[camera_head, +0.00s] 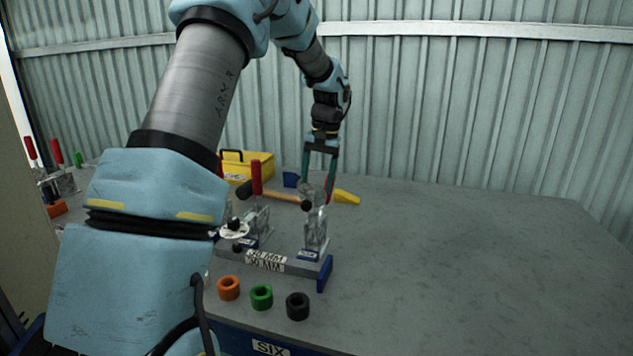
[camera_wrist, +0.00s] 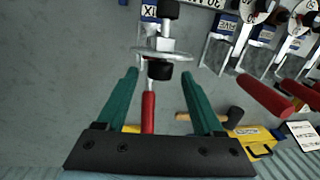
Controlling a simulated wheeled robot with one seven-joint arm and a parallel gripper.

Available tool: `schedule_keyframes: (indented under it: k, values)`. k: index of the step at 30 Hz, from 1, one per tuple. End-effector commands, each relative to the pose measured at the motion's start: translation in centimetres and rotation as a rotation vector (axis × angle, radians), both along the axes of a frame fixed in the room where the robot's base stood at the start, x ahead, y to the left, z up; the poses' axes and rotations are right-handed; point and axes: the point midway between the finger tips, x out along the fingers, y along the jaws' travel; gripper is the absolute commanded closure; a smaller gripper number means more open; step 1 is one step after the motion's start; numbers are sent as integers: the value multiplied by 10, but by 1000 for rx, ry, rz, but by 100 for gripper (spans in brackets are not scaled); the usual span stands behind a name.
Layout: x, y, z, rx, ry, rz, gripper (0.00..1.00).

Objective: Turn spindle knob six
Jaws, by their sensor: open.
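Toggle clamp six (camera_head: 316,230) stands at the right end of the rail in the head view. In the wrist view its label (camera_wrist: 150,12) at the top reads upside down as SIX. Its spindle, with a dark knob (camera_wrist: 159,71) at the near end, appears between the fingertips; the knob also shows in the head view (camera_head: 306,206). The clamp's red handle (camera_wrist: 148,112) lies between the fingers in the wrist view. My gripper (camera_head: 319,188) points down above the clamp, its green fingers open (camera_wrist: 159,76). Whether a finger touches the knob cannot be told.
More red-handled clamps (camera_head: 257,180) stand to the left on the same rail (camera_head: 265,262). A hammer (camera_head: 280,197) and a yellow toolbox (camera_head: 255,164) lie behind. Orange, green (camera_head: 262,297) and black rings sit in front. The table's right side (camera_head: 480,260) is clear.

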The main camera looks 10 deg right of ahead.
Motion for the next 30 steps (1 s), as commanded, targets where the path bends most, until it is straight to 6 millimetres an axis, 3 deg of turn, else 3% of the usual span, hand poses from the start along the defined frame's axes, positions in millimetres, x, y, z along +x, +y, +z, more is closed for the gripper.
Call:
schedule_keyframes:
  k: [13,30]
  values:
    - [0,1,-11,-1,0,0,32]
    - [0,1,-10,-1,0,-1,96]
